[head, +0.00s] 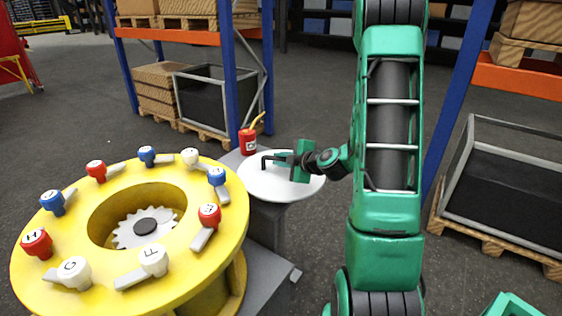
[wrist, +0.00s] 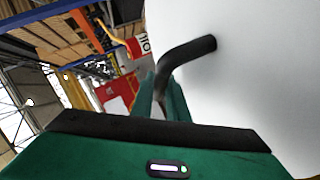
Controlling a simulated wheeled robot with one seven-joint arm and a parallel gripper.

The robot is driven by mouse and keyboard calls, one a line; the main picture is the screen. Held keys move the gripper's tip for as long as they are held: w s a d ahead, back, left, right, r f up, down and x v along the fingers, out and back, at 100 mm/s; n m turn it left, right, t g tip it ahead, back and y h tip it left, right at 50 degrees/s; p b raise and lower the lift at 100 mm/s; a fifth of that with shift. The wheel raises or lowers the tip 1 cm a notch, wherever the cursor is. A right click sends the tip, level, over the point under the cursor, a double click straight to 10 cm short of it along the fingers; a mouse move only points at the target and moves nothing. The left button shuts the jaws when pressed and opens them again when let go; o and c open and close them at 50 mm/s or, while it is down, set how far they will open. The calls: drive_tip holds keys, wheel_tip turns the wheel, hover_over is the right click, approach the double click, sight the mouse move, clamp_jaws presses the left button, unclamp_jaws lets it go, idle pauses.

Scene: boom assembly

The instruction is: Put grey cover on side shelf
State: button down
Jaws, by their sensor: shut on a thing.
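The grey cover (head: 262,190) is a pale, almost white disc with a bent black handle (head: 268,158) on top. It is right of the yellow ring housing. My gripper (head: 291,161) is shut on the black handle. In the wrist view, the handle (wrist: 190,50) runs between the green fingers (wrist: 165,95), and the cover (wrist: 260,70) fills the right side. The cover looks roughly level above the grey side shelf (head: 232,160), hiding most of its top. I cannot tell whether it touches the shelf.
A yellow ring housing (head: 60,240) with several lettered red, blue and white knobs and a gear inside (head: 146,228) stands at left. A red can (head: 248,141) stands just behind the cover. Racks with blue posts (head: 230,70) are behind; a crate (head: 510,190) is at right.

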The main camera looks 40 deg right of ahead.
drive_tip(key=x, duration=0.8)
drive_tip(key=shift+w+a, duration=0.2)
drive_tip(key=shift+a, duration=0.05)
drive_tip(key=shift+w+f, duration=1.15)
drive_tip(key=shift+w, duration=0.25)
drive_tip(key=c, duration=1.7)
unclamp_jaws()
drive_tip(key=shift+s+f, duration=0.1)
drive_tip(key=shift+f, duration=0.1)
